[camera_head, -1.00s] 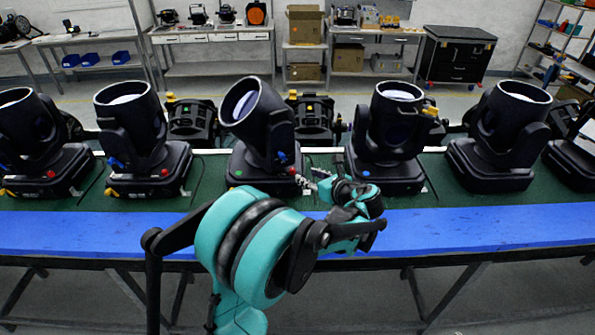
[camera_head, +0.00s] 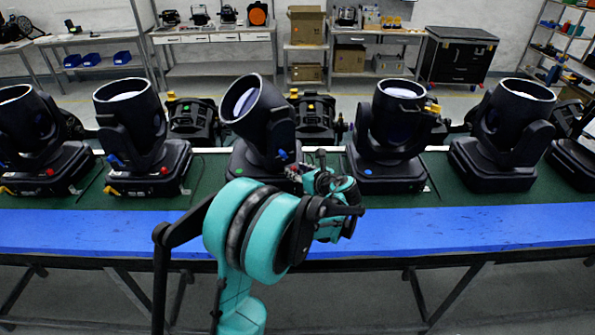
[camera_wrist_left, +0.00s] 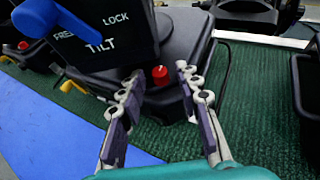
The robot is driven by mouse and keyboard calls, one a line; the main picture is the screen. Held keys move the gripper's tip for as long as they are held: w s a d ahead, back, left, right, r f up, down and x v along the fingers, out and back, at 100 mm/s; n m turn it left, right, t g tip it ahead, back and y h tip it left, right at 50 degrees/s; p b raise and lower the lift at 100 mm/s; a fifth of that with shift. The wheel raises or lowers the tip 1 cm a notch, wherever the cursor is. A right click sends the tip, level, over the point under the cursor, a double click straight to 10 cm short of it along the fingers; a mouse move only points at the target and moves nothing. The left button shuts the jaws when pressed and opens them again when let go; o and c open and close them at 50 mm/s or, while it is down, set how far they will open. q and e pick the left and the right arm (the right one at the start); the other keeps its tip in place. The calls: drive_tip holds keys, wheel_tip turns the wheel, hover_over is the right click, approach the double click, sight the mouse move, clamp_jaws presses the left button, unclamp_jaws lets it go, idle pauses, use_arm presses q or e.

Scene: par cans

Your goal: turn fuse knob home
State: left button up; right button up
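The fuse knob (camera_wrist_left: 160,76) is a small red knob on the dark base of the middle lamp (camera_head: 262,120). My left gripper (camera_wrist_left: 161,84) is open in the left wrist view, with one finger on each side of the knob. Gaps show between the fingers and the knob, so it is not gripped. My right gripper is not in view.
A blue tilt lever (camera_wrist_left: 36,18) sticks out beside the FREE/LOCK label, above and left of the knob. Another lamp (camera_head: 390,135) stands close on the right. The blue front strip (camera_head: 450,228) of the bench is clear.

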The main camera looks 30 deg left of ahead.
use_arm(q)
clamp_jaws()
drive_tip(key=n+g, duration=0.1)
drive_tip(key=g, duration=0.1)
drive_tip(key=w+n+g+y, duration=0.1)
drive_tip(key=n, duration=0.1)
drive_tip(key=shift+d+n+g, duration=0.2)
drive_tip(key=shift+n+g, duration=0.1)
drive_tip(key=shift+g, duration=0.1)
drive_tip(key=shift+w+n+g, duration=0.15)
drive_tip(key=shift+n+g, duration=0.75)
drive_tip(key=shift+g, duration=0.15)
drive_tip(key=shift+w+n+g, duration=0.15)
drive_tip(key=shift+n+g, duration=0.75)
drive_tip(key=shift+g, duration=0.45)
drive_tip(key=shift+o, duration=1.7)
unclamp_jaws()
